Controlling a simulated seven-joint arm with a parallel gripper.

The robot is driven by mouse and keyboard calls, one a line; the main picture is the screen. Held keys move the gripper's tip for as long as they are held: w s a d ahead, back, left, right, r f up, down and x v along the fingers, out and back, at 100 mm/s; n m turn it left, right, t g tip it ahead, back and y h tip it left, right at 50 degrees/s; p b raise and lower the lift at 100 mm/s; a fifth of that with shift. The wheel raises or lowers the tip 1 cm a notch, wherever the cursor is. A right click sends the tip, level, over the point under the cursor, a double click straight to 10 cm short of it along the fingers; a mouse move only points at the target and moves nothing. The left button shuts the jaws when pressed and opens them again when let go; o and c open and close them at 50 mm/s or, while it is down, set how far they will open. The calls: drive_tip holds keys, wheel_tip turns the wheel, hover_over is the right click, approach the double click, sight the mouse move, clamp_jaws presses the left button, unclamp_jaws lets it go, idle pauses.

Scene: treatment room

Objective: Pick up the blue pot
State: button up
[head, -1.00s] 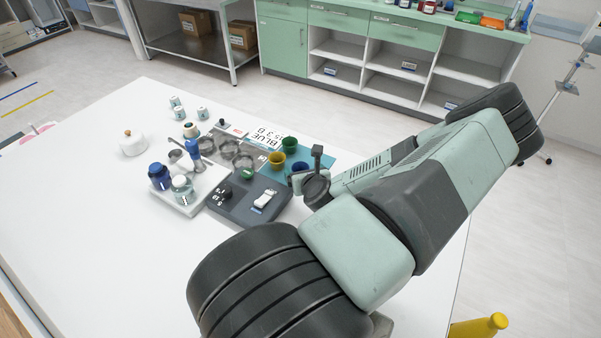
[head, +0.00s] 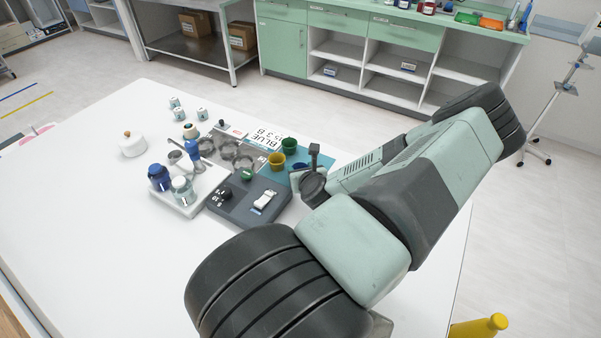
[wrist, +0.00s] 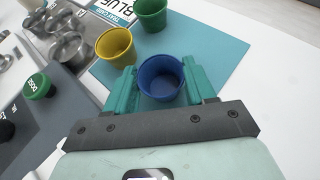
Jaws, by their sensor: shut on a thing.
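The blue pot (wrist: 161,80) is a small open cup between the two teal fingers of my gripper (wrist: 166,84) in the wrist view. The fingers are shut on it, one on each side. In the head view only a bit of the blue pot (head: 299,167) shows, since my wrist covers most of it. I cannot tell whether its base touches the teal mat (wrist: 210,45). A yellow pot (wrist: 115,46) stands close to the upper left of the blue pot, and a green pot (wrist: 150,13) stands farther off.
A card lettered BLUE (head: 265,138) lies behind the pots. A dark grey device (head: 236,199) with knobs, metal bowls (head: 243,161) and a white tray of jars (head: 197,207) stand to the left. The table's left side (head: 70,220) is mostly bare.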

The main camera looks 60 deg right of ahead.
drive_tip(key=shift+r, duration=0.1)
wheel_tip(320, 180, up, 8)
drive_tip(key=r, duration=0.1)
drive_tip(key=w+a+f+n+t+y, duration=0.2)
drive_tip(key=w+a+n+y, duration=0.1)
drive_tip(key=w+n+y, duration=1.35)
drive_tip(key=shift+m+h, duration=0.75)
drive_tip(key=shift+h, duration=0.2)
drive_tip(key=shift+w+f, duration=0.25)
drive_tip(key=shift+f, duration=0.65)
drive_tip(key=shift+w+f, duration=0.2)
drive_tip(key=shift+f, duration=0.75)
drive_tip(key=shift+w+f, duration=0.25)
drive_tip(key=shift+f, duration=0.65)
drive_tip(key=shift+r, duration=0.25)
drive_tip(key=shift+r, duration=0.6)
drive_tip(key=shift+r, duration=0.35)
drive_tip(key=shift+r, duration=0.35)
